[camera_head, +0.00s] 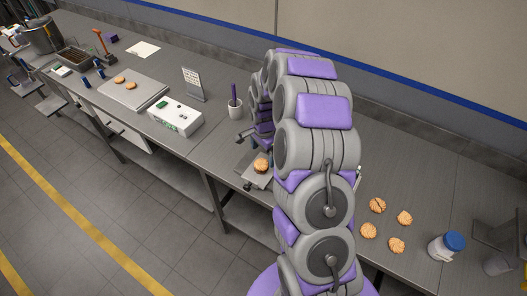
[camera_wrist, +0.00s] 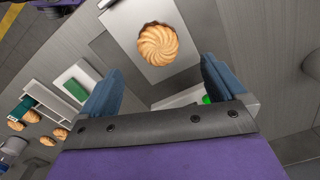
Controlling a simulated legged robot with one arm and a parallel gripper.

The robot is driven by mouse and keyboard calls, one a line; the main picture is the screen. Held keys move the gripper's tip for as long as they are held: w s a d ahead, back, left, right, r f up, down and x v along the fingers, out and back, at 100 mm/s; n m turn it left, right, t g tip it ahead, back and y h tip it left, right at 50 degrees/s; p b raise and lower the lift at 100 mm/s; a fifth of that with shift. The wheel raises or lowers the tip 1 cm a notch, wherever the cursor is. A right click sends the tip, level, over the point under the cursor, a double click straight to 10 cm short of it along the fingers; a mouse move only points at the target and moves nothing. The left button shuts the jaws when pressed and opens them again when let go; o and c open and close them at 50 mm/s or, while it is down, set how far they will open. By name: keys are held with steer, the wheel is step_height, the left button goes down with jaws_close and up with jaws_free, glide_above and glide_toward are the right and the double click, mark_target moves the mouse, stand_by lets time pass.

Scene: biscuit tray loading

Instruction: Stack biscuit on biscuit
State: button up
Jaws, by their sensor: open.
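A round swirled biscuit (camera_head: 261,166) lies on a small grey plate (camera_head: 250,180) at the front edge of the table, left of my arm. In the wrist view the biscuit (camera_wrist: 158,44) lies on the flat plate (camera_wrist: 121,17), beyond my fingertips. I cannot tell whether it is one biscuit or a stack. My gripper (camera_wrist: 163,80) is open and empty, with its blue fingers apart on either side below the biscuit. Several loose biscuits (camera_head: 368,230) lie on the table right of my arm. Two more biscuits (camera_head: 120,79) lie on a grey tray (camera_head: 145,93) at the left.
A white device (camera_head: 176,117), a small sign (camera_head: 194,84) and a pen cup (camera_head: 235,108) stand left of my arm. A blue-lidded jar (camera_head: 446,246) stands at the right near the loose biscuits. The table behind those biscuits is clear.

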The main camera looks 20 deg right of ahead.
step_height(320, 180, up, 17)
steer(key=shift+r+p, duration=0.15)
steer(key=shift+p, duration=0.25)
stand_by(0.7)
